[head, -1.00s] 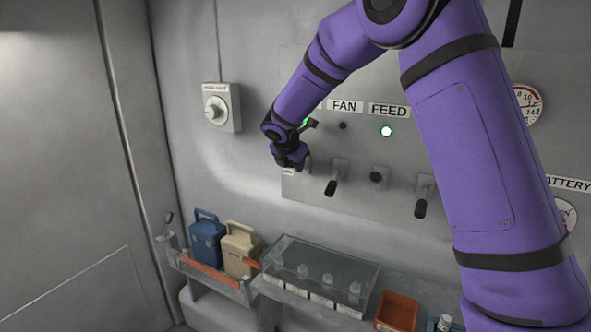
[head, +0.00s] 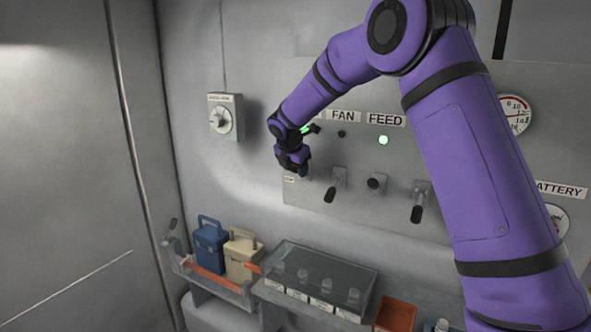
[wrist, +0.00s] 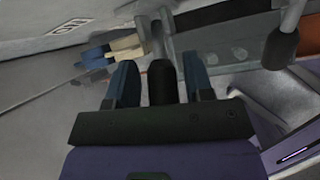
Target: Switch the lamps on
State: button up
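A row of switches is on the grey wall panel (head: 330,205), with FAN (head: 343,116) and FEED (head: 385,119) labels above. No lamps label is readable; my arm covers the panel's upper left. My gripper (head: 302,172) is at the leftmost switch, which it mostly hides in the head view. In the wrist view, my gripper's two blue fingers (wrist: 160,84) stand either side of a black lever handle (wrist: 161,85), with a narrow gap on each side. A grey bracket carries this lever. A small ON label (wrist: 70,27) is on the panel beside it.
A second lever (head: 331,190) is close right of my gripper, also in the wrist view (wrist: 283,45). Another lever (head: 417,206) is further right. A green light (head: 383,141) glows under FEED. Below are a clear-lidded box (head: 325,270) and blue (head: 209,245) and cream (head: 243,257) containers.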

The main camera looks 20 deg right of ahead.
jog(key=shift+o, duration=0.2)
jog(key=shift+s, duration=0.1)
jog(key=v, duration=1)
jog(key=shift+r, duration=0.25)
jog(key=shift+s+a, duration=0.1)
jog(key=shift+s, duration=0.05)
jog(key=s+d+r+m, duration=0.2)
jog(key=s+r+m, duration=0.15)
jog(key=s, duration=0.45)
jog(key=s+d+r+m+y, duration=0.1)
jog(key=s+d+r+m, duration=0.15)
jog(key=s+m, duration=0.35)
jog(key=s+d+r+m, duration=0.2)
jog(key=s+d+m, duration=0.1)
jog(key=s, duration=0.6)
jog(key=s+d+f+m+y, duration=0.1)
jog(key=s+f+m, duration=0.2)
jog(key=s+m, duration=0.3)
jog(key=s+d+f+m+y, duration=0.1)
jog(key=s+f+m, duration=0.2)
jog(key=s+m, duration=0.4)
jog(key=s, duration=0.9)
jog(key=shift+s, duration=0.35)
